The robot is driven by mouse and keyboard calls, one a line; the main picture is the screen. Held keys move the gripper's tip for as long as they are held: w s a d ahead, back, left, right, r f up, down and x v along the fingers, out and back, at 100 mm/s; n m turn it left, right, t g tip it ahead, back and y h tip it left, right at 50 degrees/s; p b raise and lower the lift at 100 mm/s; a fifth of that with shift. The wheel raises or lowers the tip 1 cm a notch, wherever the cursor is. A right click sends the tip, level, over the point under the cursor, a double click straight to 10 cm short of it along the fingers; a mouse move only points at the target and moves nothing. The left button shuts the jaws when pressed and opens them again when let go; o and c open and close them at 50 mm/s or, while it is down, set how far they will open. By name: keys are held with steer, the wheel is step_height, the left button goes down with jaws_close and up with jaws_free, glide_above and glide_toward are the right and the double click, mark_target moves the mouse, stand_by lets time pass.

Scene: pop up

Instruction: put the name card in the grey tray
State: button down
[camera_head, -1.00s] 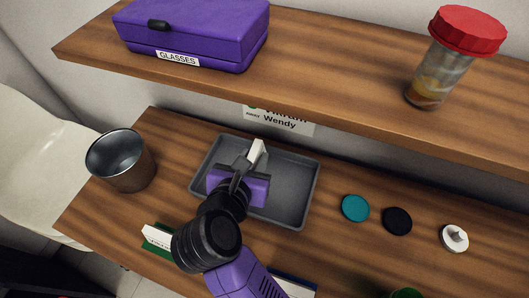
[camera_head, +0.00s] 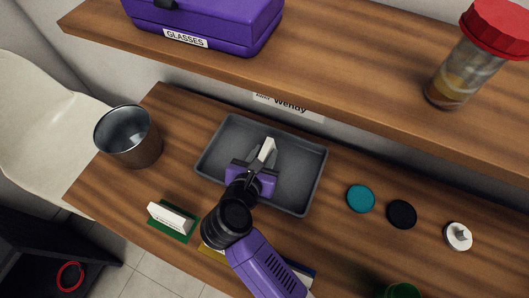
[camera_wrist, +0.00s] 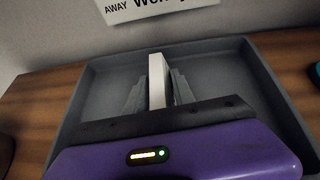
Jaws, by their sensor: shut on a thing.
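My gripper (camera_head: 262,158) is over the grey tray (camera_head: 221,133), with its fingers pointing toward the tray's back. It is shut on a thin white card (camera_head: 266,149), probably the name card, whose face and any writing I cannot read. The wrist view shows the card (camera_wrist: 157,80) upright and nearly edge-on between the two grey fingers, in front of the tray's back wall (camera_wrist: 206,45). I cannot tell whether the card touches the tray floor. The rest of the visible tray is empty.
A metal cup (camera_head: 128,140) stands left of the tray. A white block on a green base (camera_head: 172,219) sits at the front left. Teal (camera_head: 361,198) and black (camera_head: 401,214) discs and a white round piece (camera_head: 458,236) lie right. A shelf (camera_head: 350,75) overhangs behind.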

steer(key=c, duration=1)
jaws_free()
steer(key=shift+s, duration=0.1)
